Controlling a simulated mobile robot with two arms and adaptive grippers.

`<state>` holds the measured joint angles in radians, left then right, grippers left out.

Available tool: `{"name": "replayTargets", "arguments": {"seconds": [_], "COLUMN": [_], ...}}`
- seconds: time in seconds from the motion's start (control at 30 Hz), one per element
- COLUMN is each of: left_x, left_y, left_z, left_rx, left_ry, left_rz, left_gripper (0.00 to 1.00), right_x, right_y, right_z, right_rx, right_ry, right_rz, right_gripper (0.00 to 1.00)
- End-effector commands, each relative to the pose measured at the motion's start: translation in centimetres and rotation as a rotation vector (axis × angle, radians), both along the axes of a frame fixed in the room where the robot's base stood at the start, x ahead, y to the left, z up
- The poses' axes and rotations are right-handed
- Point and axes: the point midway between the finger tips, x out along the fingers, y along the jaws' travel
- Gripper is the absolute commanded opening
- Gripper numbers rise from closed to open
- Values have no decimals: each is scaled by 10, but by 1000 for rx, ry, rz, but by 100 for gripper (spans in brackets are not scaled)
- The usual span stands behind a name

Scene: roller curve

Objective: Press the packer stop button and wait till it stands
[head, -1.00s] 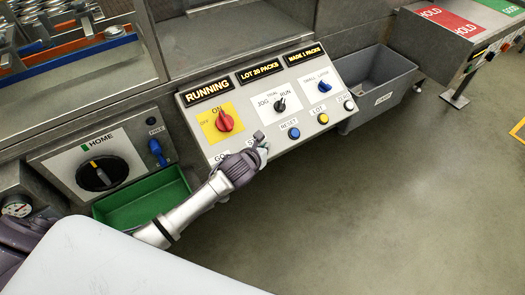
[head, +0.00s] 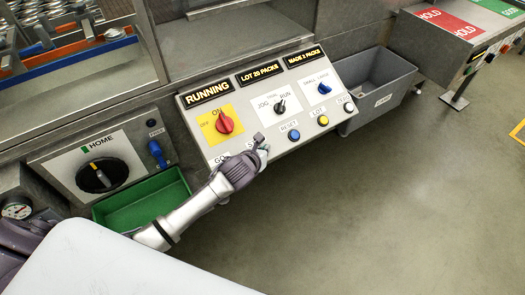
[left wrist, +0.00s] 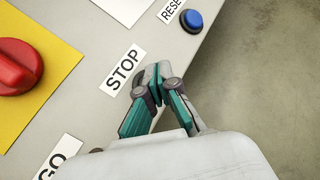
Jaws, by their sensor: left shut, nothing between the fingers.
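The packer panel (head: 232,150) has a lit display reading RUNNING (head: 207,93). My left gripper (head: 262,142) is shut and empty at the panel's lower edge, by the STOP label, which it partly covers. In the left wrist view the STOP label (left wrist: 122,70) lies just left of the closed fingertips (left wrist: 157,74). The stop button itself is hidden behind the fingers; I cannot tell whether they touch or press it. My right gripper is not in view.
A blue RESET button (head: 293,134) and a yellow LOT button (head: 323,120) sit to the right. A red switch (head: 225,124) is above. A green tray (head: 145,203) is at left, and a grey bin (head: 383,78) at right. Open floor lies in front.

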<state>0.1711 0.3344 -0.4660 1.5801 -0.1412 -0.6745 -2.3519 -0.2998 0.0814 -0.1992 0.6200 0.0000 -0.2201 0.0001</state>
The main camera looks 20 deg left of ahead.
Motion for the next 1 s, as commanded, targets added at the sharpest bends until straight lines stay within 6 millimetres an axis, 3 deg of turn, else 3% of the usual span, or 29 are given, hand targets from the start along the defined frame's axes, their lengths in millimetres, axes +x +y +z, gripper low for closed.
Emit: {"name": "replayTargets", "arguments": {"seconds": [1.0], "left_x": [3], "left_y": [4], "left_z": [-8], "left_rx": [0], "left_ry": [0], "left_rz": [0], "left_gripper": [0], "right_x": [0], "right_y": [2], "right_z": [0], "right_rx": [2], "right_ry": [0], "right_rz": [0], "right_gripper": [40]}}
